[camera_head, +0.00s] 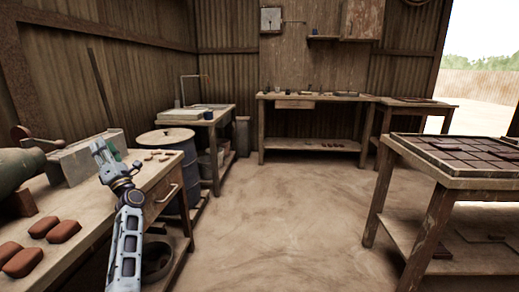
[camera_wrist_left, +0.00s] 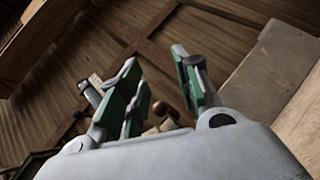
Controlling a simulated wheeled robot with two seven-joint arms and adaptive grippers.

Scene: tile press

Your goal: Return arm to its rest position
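My left arm comes up from the bottom of the head view, and its gripper (camera_head: 106,154) is raised over the left workbench (camera_head: 90,205). In the left wrist view the left gripper's green-padded fingers (camera_wrist_left: 160,85) stand apart with a gap between them and nothing held. Behind the gap a brown round knob and some pale shapes show, too blurred to name. My right gripper is in neither view.
Several reddish clay pieces (camera_head: 65,231) lie on the left bench near a grey-green machine (camera_head: 22,168) and a metal box (camera_head: 88,158). A blue barrel (camera_head: 168,142) stands behind. A table with dark tiles (camera_head: 470,152) is at right. The middle floor is clear.

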